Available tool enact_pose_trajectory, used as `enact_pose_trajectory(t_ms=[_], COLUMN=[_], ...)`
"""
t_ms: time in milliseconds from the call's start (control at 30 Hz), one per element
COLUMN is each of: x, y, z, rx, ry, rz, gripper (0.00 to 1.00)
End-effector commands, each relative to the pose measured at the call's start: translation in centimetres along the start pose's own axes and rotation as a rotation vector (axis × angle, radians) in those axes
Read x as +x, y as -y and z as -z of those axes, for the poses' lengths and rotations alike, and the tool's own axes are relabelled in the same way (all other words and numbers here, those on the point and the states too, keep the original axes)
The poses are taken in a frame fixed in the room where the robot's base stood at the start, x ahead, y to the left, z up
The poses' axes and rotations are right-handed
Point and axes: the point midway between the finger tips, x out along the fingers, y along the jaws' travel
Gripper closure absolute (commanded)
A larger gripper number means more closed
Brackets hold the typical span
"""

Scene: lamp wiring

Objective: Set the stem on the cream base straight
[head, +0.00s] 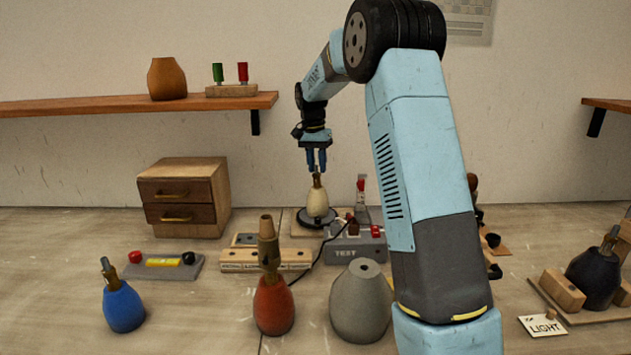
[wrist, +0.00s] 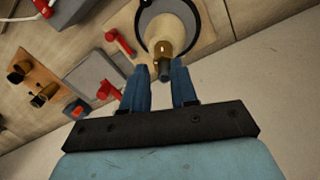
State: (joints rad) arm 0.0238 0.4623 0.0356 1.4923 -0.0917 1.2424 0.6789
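The cream base (head: 317,203) stands on a dark round disc on a wooden board at the back middle of the bench. A short brass-brown stem (head: 317,181) rises from its top; any lean is too small to judge in the head view. My gripper (head: 316,168) is directly above it, pointing down, with its two blue fingers apart. In the wrist view the stem (wrist: 163,48) shows just beyond and between the fingertips (wrist: 160,72), with the cream base (wrist: 169,30) behind it. I cannot tell whether the fingers touch the stem.
A grey TEST box (head: 355,250) with red parts stands right of the base. A wooden terminal block (head: 265,260) and a dark cable lie in front. Red (head: 273,304), grey (head: 361,302) and blue (head: 123,306) bases stand nearer. A drawer box (head: 183,197) is at left.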

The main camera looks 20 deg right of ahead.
Motion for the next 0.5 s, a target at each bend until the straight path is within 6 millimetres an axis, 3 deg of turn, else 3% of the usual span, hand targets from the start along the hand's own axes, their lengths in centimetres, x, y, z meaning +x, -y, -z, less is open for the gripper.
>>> enact_pose_trajectory(t_ms=[500], x=[-0.01], y=[-0.31], z=[0.01], rx=[0.0], ry=[0.0], rz=[0.0], gripper=[0.72])
